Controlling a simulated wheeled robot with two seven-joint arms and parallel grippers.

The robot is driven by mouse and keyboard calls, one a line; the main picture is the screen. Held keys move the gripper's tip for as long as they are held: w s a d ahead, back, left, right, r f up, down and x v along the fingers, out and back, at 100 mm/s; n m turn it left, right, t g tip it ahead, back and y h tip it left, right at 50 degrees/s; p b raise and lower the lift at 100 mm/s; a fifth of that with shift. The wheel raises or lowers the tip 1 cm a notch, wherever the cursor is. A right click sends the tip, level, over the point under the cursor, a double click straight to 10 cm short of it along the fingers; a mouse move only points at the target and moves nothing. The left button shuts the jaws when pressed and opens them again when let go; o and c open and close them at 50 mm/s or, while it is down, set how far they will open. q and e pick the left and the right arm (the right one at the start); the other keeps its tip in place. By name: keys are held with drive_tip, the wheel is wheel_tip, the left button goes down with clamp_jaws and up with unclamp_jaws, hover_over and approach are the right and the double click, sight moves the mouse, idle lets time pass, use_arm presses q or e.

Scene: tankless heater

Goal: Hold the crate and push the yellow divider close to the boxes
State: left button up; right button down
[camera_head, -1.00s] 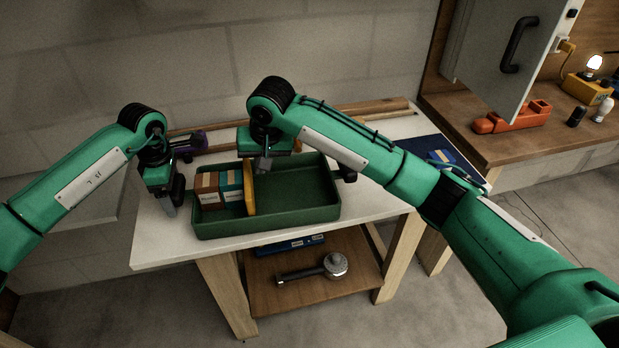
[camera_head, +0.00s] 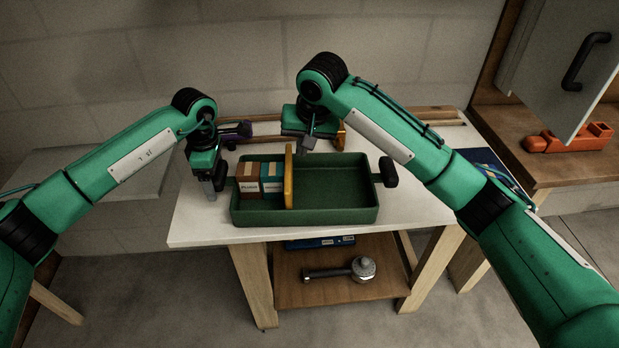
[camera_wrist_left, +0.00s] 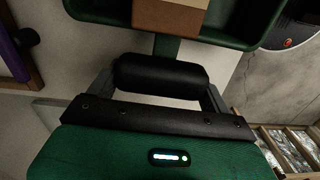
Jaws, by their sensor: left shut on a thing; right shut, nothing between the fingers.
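The green crate (camera_head: 335,214) stands on the white table. Its left part holds two small boxes side by side, one brown (camera_head: 249,189) and one teal (camera_head: 271,187). The yellow divider (camera_head: 289,178) stands upright just right of the teal box; I cannot tell whether they touch. My left gripper (camera_head: 213,188) is at the crate's left end, shut on the black crate handle, which shows between the fingers in the left wrist view (camera_wrist_left: 160,76). My right gripper (camera_head: 308,145) is shut and empty, near the crate's back rim, right of the divider's top and apart from it.
The crate is empty right of the divider. A second black handle (camera_head: 388,172) sticks out at its right end. Wooden strips (camera_head: 432,114) lie along the table's back edge. A dark blue item (camera_head: 487,165) lies at the right.

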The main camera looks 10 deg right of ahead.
use_arm(q)
drive_tip(key=shift+f, duration=0.1)
drive_tip(key=o, duration=1.4)
drive_tip(key=shift+c, duration=0.2)
wheel_tip(320, 180, up, 12)
drive_tip(key=shift+f, duration=0.1)
